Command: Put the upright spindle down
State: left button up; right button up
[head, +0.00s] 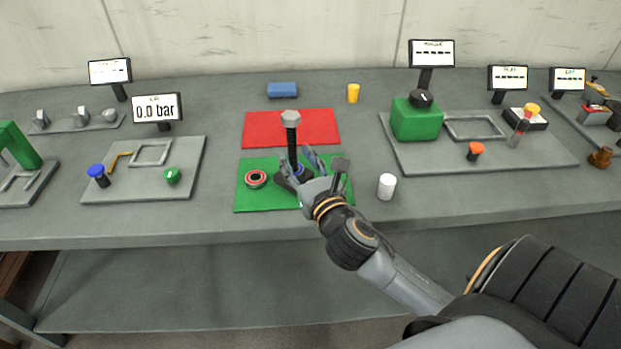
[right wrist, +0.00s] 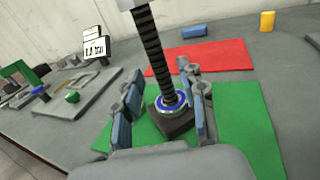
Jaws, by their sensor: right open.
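The spindle (head: 292,143) is a black threaded rod with a grey hexagonal head, standing upright above the green mat (head: 246,203). In the right wrist view the spindle (right wrist: 154,50) rises from a blue-and-white ring (right wrist: 168,105) on a dark square base (right wrist: 178,125). My right gripper (head: 303,172) is low at the spindle, over the green mat. Its blue-padded fingers (right wrist: 160,95) are open, one on each side of the rod's lower part, with gaps visible. The far side of the base is partly hidden by the gripper. My left gripper is not in view.
A red-and-black ring (head: 256,179) lies left on the green mat. A red mat (head: 268,130) lies behind. A white cylinder (head: 387,186) stands just right of the gripper. Panels with knobs flank both sides.

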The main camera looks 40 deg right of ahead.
jog(key=b+v, duration=0.1)
jog(key=v, duration=0.7)
jog(key=shift+s, duration=0.1)
dwell(0.4)
